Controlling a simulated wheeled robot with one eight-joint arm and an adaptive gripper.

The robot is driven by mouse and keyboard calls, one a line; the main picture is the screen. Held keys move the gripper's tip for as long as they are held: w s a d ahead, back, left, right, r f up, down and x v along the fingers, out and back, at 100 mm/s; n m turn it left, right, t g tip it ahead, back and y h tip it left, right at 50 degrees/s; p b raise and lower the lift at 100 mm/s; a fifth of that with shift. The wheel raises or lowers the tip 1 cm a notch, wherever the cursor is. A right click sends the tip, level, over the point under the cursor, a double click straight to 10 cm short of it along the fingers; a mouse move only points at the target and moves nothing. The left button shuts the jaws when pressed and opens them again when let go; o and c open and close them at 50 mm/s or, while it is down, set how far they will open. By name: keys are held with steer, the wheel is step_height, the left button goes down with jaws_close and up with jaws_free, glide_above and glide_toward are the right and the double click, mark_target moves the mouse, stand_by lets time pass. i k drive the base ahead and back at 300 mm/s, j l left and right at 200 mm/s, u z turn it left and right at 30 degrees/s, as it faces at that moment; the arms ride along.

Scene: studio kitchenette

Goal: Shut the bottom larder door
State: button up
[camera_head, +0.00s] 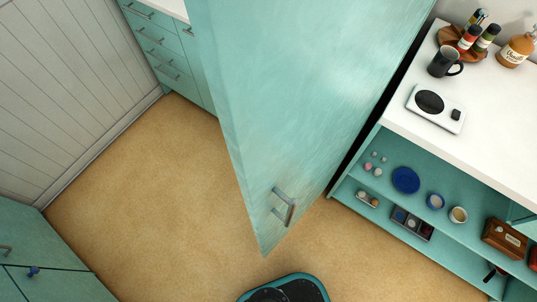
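A tall teal larder panel (300,110) with a grey bar handle (285,205) fills the middle of the head view. My gripper is not in view.
A white counter (490,115) with a black mug (445,62) and a small scale (436,107) is at right, above open teal shelves. Teal drawers (158,45) stand at upper left and a teal cabinet (45,265) at lower left. The floor (160,190) between is clear.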

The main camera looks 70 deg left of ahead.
mark_target(293, 85)
steer(key=u, duration=2.05)
steer(key=k+l+u, duration=0.1)
steer(key=l, duration=0.3)
steer(key=k+l+u, duration=0.1)
steer(key=l, duration=0.25)
steer(key=k+l+u, duration=0.1)
steer(key=l, duration=0.25)
steer(key=k+l+u, duration=0.15)
steer(key=l, duration=0.2)
